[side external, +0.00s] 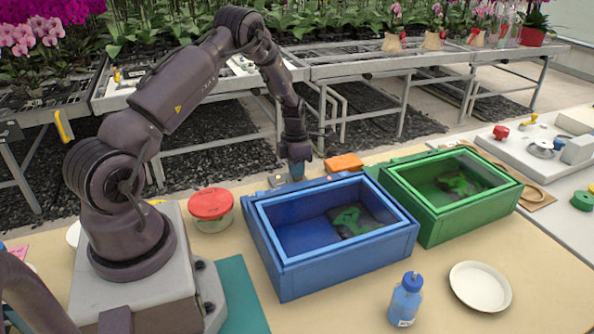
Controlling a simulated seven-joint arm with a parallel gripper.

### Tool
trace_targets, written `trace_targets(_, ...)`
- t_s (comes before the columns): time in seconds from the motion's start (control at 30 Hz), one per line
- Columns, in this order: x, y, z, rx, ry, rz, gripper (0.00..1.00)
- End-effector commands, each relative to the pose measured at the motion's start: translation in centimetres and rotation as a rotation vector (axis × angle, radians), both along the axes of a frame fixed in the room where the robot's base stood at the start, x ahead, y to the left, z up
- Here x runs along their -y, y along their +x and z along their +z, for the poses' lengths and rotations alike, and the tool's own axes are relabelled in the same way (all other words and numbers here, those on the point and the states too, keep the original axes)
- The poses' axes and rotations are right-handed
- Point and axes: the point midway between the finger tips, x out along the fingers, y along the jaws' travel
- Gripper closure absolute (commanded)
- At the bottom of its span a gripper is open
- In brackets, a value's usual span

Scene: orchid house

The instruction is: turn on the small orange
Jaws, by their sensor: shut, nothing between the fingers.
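A small grey box with a small orange spot on top (277,180) sits on the table behind the blue crate's left back corner. My gripper (297,175) points down just right of it, low behind the blue crate. It is shut and empty; its fingertips are small here and partly hidden by the crate rim. I cannot tell whether it touches the box. An orange block (344,163) lies to the right of my gripper, behind the blue crate.
A blue crate (283,283) and a green crate (452,226) stand in front, each with dark green contents. A red-lidded jar (211,209) is left of them. A blue bottle (405,300) and white plate (480,286) are at front right.

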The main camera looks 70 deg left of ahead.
Motion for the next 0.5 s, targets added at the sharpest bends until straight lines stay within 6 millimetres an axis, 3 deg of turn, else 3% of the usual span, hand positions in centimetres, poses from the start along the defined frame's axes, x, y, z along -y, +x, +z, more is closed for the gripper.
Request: trace_targets(0.5, -1.07, -0.01, 0.56, 0.0, 0.0, 0.0, 1.0)
